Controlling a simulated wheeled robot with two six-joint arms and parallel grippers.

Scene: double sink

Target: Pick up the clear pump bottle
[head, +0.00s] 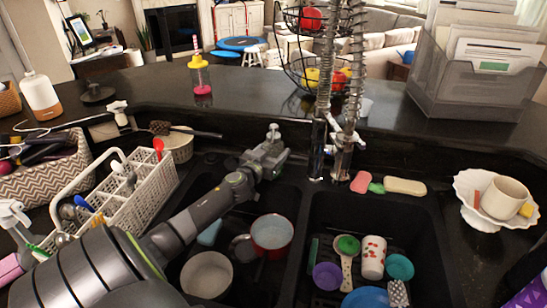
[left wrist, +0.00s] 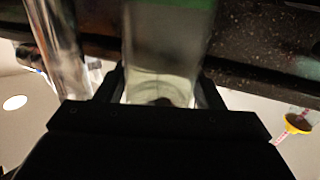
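The clear pump bottle (left wrist: 165,60) stands out in the left wrist view between the fingers of my left gripper (left wrist: 162,95), see-through with a green band. The fingers press against both its sides with no gap showing. In the head view, the bottle's grey-white pump top (head: 273,131) shows just beyond the left gripper (head: 268,155), at the rear rim of the sink. The gripper hides most of the bottle there, and I cannot tell whether its base touches the counter. My right gripper is in neither view.
The faucet (head: 317,150) rises just right of the gripper. Pots, cups and bowls sit in the two basins. Sponges (head: 405,187) lie behind the right basin. A yellow-topped bottle (head: 200,75) stands on the raised counter.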

